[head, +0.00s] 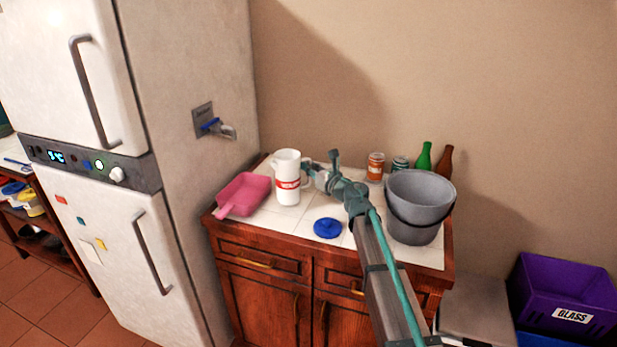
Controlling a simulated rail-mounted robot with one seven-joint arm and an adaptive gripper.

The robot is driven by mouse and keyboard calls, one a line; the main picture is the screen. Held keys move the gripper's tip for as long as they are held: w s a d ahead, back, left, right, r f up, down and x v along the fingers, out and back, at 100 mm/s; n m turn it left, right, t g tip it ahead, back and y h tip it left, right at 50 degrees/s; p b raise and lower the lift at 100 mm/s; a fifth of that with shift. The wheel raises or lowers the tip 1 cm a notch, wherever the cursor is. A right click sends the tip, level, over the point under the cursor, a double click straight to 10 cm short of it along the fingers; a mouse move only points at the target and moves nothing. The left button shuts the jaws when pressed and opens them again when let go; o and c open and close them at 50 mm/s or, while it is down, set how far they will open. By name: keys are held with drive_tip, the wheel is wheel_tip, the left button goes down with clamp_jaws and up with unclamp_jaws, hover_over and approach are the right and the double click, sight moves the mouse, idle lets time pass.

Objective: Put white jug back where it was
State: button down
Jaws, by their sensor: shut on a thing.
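The white jug (287,187) with a red label band stands upright in the picture, at or just above the tiled top of the wooden cabinet; I cannot tell whether it touches the tiles. Its handle side faces right. My gripper (308,171) reaches in from the right and is shut on the jug at its handle side. The fingertips are small and partly hidden by the jug and the wrist.
A pink dustpan (243,194) lies left of the jug. A blue lid (328,228) lies in front, and a grey bucket (420,205) stands right. Cans (375,167) and bottles (424,158) line the wall.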

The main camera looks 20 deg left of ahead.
sight(310, 180)
drive_tip(key=shift+w+a+f, duration=0.15)
drive_tip(key=shift+w+f, duration=0.05)
drive_tip(key=shift+f, duration=0.85)
drive_tip(key=shift+w+a+f, duration=0.15)
drive_tip(key=shift+w+f, duration=0.05)
drive_tip(key=shift+f, duration=0.85)
drive_tip(key=shift+f, duration=0.15)
drive_tip(key=c, duration=1.2)
unclamp_jaws()
drive_tip(key=shift+r, duration=0.25)
drive_tip(key=shift+s+d+f, duration=0.15)
drive_tip(key=shift+s+d, duration=0.05)
drive_tip(key=shift+d, duration=0.1)
drive_tip(key=b+v, duration=0.2)
drive_tip(key=v, duration=0.9)
